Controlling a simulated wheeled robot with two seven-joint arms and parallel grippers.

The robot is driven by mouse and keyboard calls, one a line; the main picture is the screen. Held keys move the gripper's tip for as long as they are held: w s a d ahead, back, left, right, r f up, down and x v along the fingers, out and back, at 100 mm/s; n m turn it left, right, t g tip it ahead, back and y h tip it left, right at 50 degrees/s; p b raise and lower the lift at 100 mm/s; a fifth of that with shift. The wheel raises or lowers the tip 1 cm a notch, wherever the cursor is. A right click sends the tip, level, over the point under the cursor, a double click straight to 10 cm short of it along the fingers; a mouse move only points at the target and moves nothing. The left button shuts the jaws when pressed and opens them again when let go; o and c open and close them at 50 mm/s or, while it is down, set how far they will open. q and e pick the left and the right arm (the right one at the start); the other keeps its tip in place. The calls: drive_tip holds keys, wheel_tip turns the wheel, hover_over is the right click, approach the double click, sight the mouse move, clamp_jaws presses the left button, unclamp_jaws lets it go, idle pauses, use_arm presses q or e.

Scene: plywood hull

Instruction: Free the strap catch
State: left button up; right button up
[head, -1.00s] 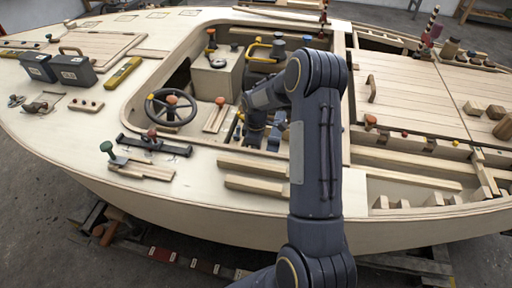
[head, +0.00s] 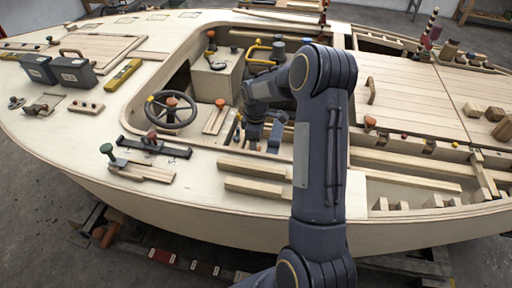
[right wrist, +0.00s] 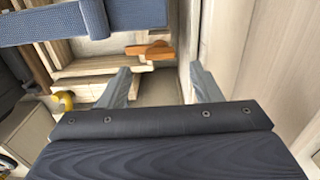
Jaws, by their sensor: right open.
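My right gripper (head: 263,137) reaches down into the open cockpit of the plywood hull. In the right wrist view its two grey fingers (right wrist: 160,72) are spread apart with nothing between them. An orange-brown wooden piece (right wrist: 150,50), which looks like the catch, sits just beyond the fingertips, nearer the left finger, and I see no contact. A woven blue strap (right wrist: 60,22) crosses the upper left of that view. Whether the wooden piece holds the strap cannot be told. In the head view my arm and gripper hide that spot. My left gripper is not in view.
A pale panel wall (right wrist: 240,60) stands close to the right finger. Wooden ledges (right wrist: 85,72) lie to the left. Battery-like boxes (head: 72,72) stand on the deck at left.

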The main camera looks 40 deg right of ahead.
drive_tip(key=shift+r, duration=1.75)
drive_tip(key=shift+a+r, duration=0.1)
drive_tip(key=shift+r, duration=0.2)
drive_tip(key=s+a+r+m+t+y+p, duration=0.1)
drive_tip(key=s+a+r+m+t+p, duration=0.1)
drive_tip(key=s+a+r, duration=0.5)
drive_tip(key=s+a+r+m+t+y+p, duration=0.1)
drive_tip(key=s+a+r+m+p, duration=0.2)
drive_tip(key=r, duration=0.7)
drive_tip(key=s+a+r+m+t+y+p, duration=0.1)
drive_tip(key=s+a+m, duration=0.1)
drive_tip(key=s+a, duration=0.3)
drive_tip(key=s+a+r+m+t, duration=0.1)
drive_tip(key=s+a, duration=0.4)
drive_tip(key=s, duration=0.5)
drive_tip(key=shift+r+m+t+y+p, duration=0.35)
drive_tip(key=shift+r+m, duration=0.25)
drive_tip(key=shift+m, duration=0.2)
drive_tip(key=shift+s+a+f, duration=0.1)
drive_tip(key=shift+s+a, duration=0.1)
drive_tip(key=shift+s, duration=0.05)
drive_tip(key=shift+c, duration=0.2)
